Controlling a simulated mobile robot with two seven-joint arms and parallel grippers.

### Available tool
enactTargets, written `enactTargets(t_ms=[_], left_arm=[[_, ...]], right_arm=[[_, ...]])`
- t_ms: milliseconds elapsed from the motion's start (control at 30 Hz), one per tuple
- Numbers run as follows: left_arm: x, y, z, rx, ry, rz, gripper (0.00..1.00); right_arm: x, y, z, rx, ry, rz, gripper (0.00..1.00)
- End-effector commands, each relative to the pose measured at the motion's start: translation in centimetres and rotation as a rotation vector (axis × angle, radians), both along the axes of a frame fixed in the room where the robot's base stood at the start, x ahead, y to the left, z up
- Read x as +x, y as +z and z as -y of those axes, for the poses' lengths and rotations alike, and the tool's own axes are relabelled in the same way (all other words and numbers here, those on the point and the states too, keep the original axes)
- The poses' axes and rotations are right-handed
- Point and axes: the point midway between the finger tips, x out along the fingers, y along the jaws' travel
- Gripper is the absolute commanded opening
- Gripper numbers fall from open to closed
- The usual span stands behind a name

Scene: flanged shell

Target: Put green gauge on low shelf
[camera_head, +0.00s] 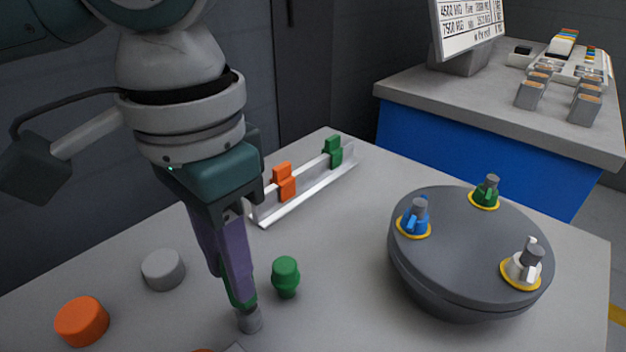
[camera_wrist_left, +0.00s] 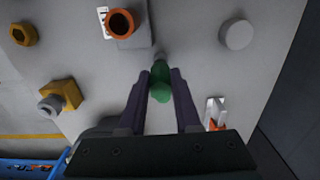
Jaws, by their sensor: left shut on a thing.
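My left gripper (camera_head: 243,300) points down over the near part of the grey table. Its purple fingers are shut on a green piece with a grey tip, the green gauge (camera_head: 249,320), mostly hidden by the fingers in the head view. In the left wrist view the green gauge (camera_wrist_left: 160,72) shows between the two fingertips (camera_wrist_left: 158,82). I cannot tell whether its tip touches the table. A separate green knob-shaped piece (camera_head: 286,277) stands just right of the gripper. I cannot make out a low shelf for certain. My right gripper is not in view.
A light rail (camera_head: 310,198) behind holds orange and green clips. A dark round shell (camera_head: 450,260) with blue, green and white fittings stands right. A grey disc (camera_head: 163,270) and an orange disc (camera_head: 82,320) lie left. Yellow pieces (camera_wrist_left: 66,94) show in the wrist view.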

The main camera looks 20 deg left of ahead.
Motion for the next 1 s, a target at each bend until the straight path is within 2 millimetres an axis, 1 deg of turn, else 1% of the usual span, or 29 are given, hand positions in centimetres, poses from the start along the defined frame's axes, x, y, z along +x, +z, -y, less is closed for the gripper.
enactTargets(t_ms=[167, 200, 433, 733, 867, 1000], left_arm=[[0.0, -0.2, 0.0, -0.002, 0.000, -0.001, 0.00], [0.0, -0.3, 0.0, -0.002, 0.000, -0.001, 0.36], [0.0, -0.2, 0.0, -0.001, 0.000, 0.000, 0.62], [0.1, 0.1, 0.0, 0.000, 0.000, 0.002, 0.62], [0.1, 2.1, 0.0, -0.002, 0.001, 0.002, 0.62], [0.1, 5.3, 0.0, -0.002, 0.000, 0.005, 0.62]], right_arm=[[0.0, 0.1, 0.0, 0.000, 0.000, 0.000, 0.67], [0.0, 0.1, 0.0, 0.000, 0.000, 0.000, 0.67], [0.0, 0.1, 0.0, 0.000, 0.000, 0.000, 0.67], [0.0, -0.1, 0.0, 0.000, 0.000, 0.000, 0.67], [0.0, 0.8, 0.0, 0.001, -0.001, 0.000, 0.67], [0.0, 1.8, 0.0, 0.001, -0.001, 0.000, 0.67]])
